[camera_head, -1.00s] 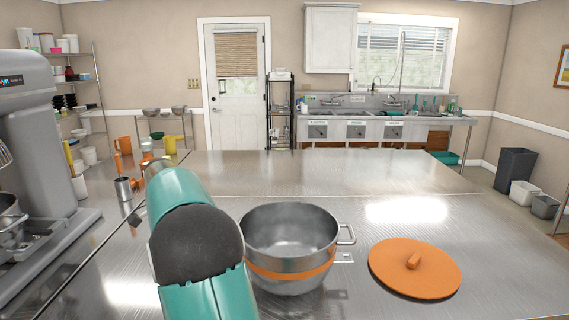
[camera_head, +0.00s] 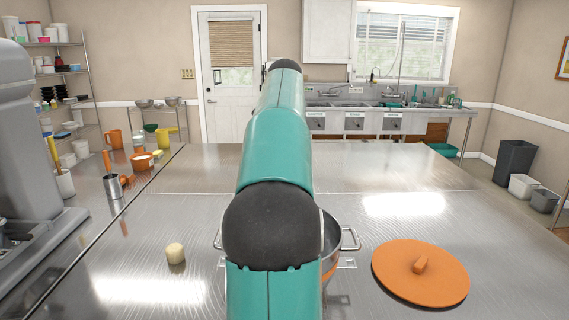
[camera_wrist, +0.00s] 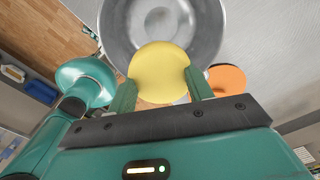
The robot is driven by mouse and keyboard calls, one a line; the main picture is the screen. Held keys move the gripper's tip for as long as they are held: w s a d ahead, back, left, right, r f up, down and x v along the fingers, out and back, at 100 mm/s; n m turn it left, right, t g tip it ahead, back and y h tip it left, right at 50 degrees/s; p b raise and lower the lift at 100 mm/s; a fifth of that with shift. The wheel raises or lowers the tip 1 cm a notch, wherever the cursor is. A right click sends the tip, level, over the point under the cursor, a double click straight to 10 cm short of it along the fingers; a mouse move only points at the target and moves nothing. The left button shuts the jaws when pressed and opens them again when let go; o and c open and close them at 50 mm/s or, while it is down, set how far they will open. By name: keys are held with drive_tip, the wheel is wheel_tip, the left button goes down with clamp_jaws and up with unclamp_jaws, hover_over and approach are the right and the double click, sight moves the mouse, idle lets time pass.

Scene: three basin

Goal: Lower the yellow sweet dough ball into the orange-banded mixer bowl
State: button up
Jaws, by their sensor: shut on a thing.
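In the wrist view, my gripper (camera_wrist: 160,90) is shut on the yellow dough ball (camera_wrist: 158,70), with a green finger on each side of it. The steel mixer bowl (camera_wrist: 120,30) lies beyond the ball, its open inside facing the camera. The ball overlaps the bowl's near rim in the picture; I cannot tell how high it is above it. In the head view my arm hides most of the bowl; its right side (camera_head: 331,244), a bit of orange band and both handles show. My gripper and the held ball are hidden there.
An orange lid (camera_head: 440,286) lies flat right of the bowl. A small pale dough piece (camera_head: 175,254) stands on the steel table to the left. A grey mixer (camera_head: 25,150) stands at the far left. Metal cups and orange containers (camera_head: 115,140) line the back left.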

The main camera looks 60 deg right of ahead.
wheel_tip(320, 180, down, 10)
drive_tip(key=shift+s+d, duration=0.15)
drive_tip(key=shift+s, duration=0.2)
drive_tip(key=shift+f, duration=0.1)
idle(0.7)
drive_tip(key=shift+f, duration=9.3)
drive_tip(key=shift+w+f, duration=0.1)
drive_tip(key=shift+f, duration=1.05)
